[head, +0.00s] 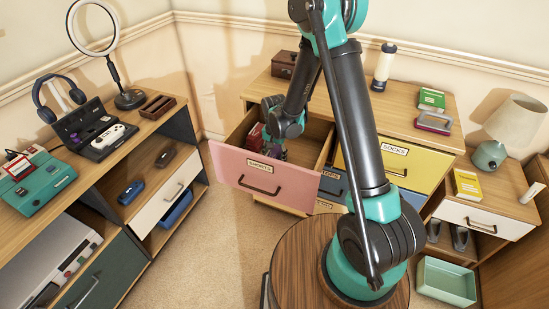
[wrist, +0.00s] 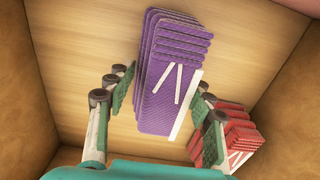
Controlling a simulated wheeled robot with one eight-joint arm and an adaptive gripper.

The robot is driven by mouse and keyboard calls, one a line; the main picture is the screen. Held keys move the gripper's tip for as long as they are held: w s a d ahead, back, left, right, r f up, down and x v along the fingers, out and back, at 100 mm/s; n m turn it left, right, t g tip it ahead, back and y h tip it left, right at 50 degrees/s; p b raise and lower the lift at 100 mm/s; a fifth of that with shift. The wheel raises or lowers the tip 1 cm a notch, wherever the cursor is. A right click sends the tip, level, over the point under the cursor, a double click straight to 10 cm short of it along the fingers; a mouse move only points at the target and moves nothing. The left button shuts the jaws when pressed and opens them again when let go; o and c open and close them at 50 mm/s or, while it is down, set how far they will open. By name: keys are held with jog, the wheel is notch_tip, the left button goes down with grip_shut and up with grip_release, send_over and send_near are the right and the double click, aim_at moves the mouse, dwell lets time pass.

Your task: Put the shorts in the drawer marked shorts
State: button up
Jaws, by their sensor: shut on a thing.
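The pink-fronted drawer (head: 262,179) labelled "SHORTS" is pulled open in the head view. My gripper (head: 273,148) reaches down inside it. In the wrist view, my gripper (wrist: 163,95) is shut on the folded purple shorts (wrist: 172,75), which have white stripes. One finger pad is on each side of them. They are over the light wooden drawer bottom (wrist: 80,60); whether they touch it I cannot tell. Folded red clothing (wrist: 232,140) with white stripes is in the drawer to the right of the purple shorts. My arm and gripper hide part of the drawer in the head view.
A yellow drawer (head: 400,163) labelled "SOCKS" and a blue one (head: 333,186), its label partly hidden, are beside the open drawer. A dresser top (head: 330,98) is behind my arm. A round wooden stool-like top (head: 300,265) is in front. Carpet is clear at left.

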aim_at(275, 154)
jog(key=shift+f, duration=0.1)
jog(key=o, duration=1.2)
jog(key=shift+o, duration=0.2)
notch_tip(275, 154, up, 12)
jog(key=shift+r, duration=0.2)
jog(key=s+d+r+n+t, duration=0.1)
jog(key=s+d+r, duration=0.15)
jog(key=d, duration=0.45)
jog(key=s+d+r+n+t, duration=0.1)
jog(key=s+d+r, duration=0.1)
jog(key=s+d, duration=0.3)
jog(key=s+d+f+n+t, duration=0.1)
jog(key=s+d+n+t, duration=0.1)
jog(key=s+d, duration=0.9)
jog(key=shift+s+d, duration=0.4)
jog(key=shift+s, duration=0.05)
